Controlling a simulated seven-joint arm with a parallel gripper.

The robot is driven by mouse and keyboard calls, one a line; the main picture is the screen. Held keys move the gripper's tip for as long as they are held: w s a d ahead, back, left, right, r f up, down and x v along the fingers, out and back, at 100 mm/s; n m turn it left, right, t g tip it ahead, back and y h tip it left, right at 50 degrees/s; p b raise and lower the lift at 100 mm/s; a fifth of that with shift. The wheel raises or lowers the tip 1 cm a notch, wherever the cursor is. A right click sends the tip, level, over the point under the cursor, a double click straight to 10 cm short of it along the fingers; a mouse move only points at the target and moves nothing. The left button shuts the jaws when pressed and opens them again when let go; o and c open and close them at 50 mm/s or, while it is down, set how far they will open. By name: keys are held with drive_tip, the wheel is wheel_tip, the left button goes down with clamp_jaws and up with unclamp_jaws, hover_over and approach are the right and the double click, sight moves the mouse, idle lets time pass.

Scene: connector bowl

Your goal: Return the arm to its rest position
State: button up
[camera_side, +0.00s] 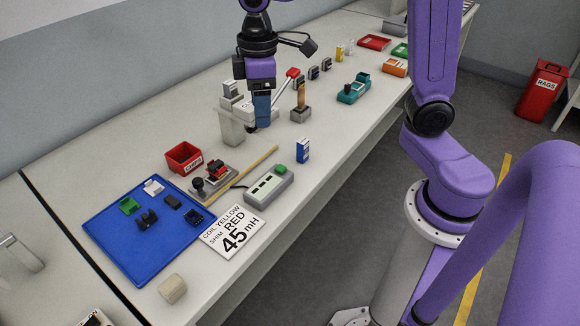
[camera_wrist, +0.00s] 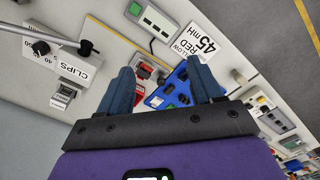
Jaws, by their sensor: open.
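My gripper (camera_side: 262,122) hangs fingers-down over the bench, in front of a grey lever device (camera_side: 232,128) in the side view. Its blue fingers stand apart in the wrist view (camera_wrist: 163,82), with nothing held between them. My purple arm rises out of the top of the side view. A blue tray (camera_side: 112,256) at the front left holds a green, a white and several dark connector pieces. The tray also shows beyond the fingers in the wrist view (camera_wrist: 160,98).
A red bin (camera_side: 183,158), a small fixture with a red part (camera_side: 215,175), a grey button box (camera_side: 269,187), a printed card (camera_side: 233,232) and a small blue box (camera_side: 303,150) stand nearby. A teal device (camera_side: 353,89) is farther back. The bench's front strip is mostly clear.

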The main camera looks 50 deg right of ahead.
drive_tip(key=s+d+f+n, duration=0.1)
drive_tip(key=s+d+f, duration=0.1)
drive_tip(key=s, duration=0.8)
drive_tip(key=s+d+f+n, duration=0.2)
drive_tip(key=s, duration=0.9)
drive_tip(key=shift+s+d+f, duration=0.2)
drive_tip(key=shift+s+f, duration=0.1)
